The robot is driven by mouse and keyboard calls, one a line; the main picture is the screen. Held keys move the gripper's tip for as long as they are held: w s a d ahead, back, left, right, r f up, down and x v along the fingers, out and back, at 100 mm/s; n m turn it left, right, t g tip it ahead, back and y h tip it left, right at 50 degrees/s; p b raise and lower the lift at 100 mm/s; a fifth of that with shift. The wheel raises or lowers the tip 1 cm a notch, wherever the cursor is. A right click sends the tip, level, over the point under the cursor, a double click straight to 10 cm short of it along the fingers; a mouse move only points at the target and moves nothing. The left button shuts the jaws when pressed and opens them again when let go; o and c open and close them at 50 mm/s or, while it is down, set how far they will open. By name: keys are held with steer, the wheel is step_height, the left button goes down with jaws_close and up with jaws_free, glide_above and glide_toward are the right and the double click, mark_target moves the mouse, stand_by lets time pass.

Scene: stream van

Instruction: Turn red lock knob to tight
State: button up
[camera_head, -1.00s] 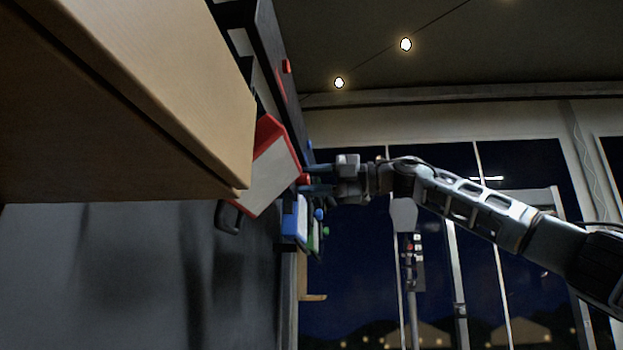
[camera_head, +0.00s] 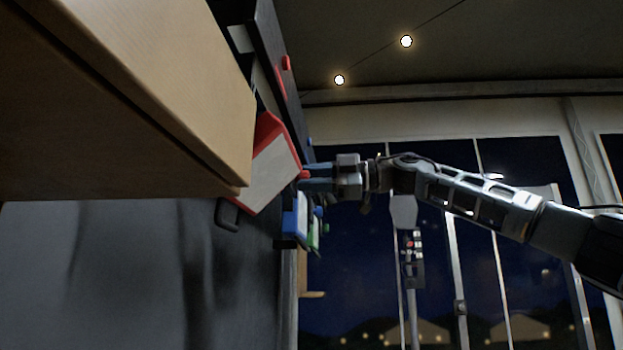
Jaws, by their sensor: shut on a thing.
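The red lock knob (camera_head: 304,175) is a small red piece at the right edge of a tilted red-and-white box (camera_head: 273,180). My gripper (camera_head: 312,177) comes in from the right, its two blue-grey fingers above and below the knob. It is shut on the red knob. The fingers hide part of the knob, and its turn angle cannot be read.
A blue box (camera_head: 295,222) and a green box (camera_head: 314,236) sit just below the gripper, with small knobs facing right. A large wooden cabinet (camera_head: 150,80) fills the upper left. A dark panel (camera_head: 275,60) rises above the red box.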

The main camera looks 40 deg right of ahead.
steer(key=shift+d, duration=0.1)
steer(key=o, duration=1)
steer(key=shift+o, duration=0.2)
steer(key=b+v, duration=0.2)
steer(key=v, duration=0.5)
steer(key=shift+s+d, duration=0.2)
steer(key=shift+s, duration=0.1)
steer(key=shift+d, duration=0.1)
